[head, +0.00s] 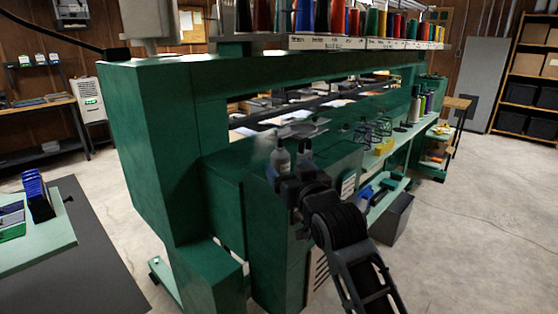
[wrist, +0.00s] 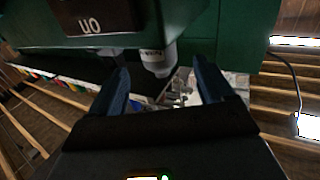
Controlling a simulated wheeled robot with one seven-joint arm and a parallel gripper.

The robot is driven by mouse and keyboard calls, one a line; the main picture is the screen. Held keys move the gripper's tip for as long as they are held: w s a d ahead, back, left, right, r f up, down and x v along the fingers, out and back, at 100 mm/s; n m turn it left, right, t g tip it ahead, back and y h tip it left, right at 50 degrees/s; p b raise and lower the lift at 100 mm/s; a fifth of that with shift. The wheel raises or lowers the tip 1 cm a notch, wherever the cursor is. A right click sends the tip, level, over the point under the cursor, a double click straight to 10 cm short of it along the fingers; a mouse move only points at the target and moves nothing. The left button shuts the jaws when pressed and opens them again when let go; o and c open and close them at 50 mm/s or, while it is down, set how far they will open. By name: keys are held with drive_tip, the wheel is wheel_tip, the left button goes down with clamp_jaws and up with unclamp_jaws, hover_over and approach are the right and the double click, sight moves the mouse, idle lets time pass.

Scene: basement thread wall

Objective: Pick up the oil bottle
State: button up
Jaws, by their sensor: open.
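My gripper (wrist: 160,72) is open, with a dark blue finger on each side and nothing held.
The large green machine (head: 155,140) fills the left and middle, with thread cones (head: 322,16) along its top. Spray bottles (head: 415,105) and a yellow item (head: 384,146) are further right along the ledge. A dark bin (head: 392,220) stands below. Floor is clear at right.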

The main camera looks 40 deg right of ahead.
sight(283, 157)
drive_tip(key=p+x, duration=0.1)
drive_tip(key=x, duration=0.5)
drive_tip(key=shift+w+d+r, duration=0.2)
drive_tip(key=shift+w, duration=0.05)
drive_tip(key=shift+c, duration=0.3)
drive_tip(key=c, duration=1)
drive_tip(key=shift+r, duration=0.5)
drive_tip(key=r, duration=0.1)
drive_tip(key=d+r, duration=0.1)
drive_tip(key=r, duration=0.1)
drive_tip(key=shift+s+r, duration=0.15)
drive_tip(key=shift+r, duration=0.2)
drive_tip(key=s+d+r+b, duration=0.2)
drive_tip(key=d+r, duration=0.4)
drive_tip(key=d, duration=0.4)
drive_tip(key=shift+s+d, duration=0.15)
drive_tip(key=shift+d, duration=0.05)
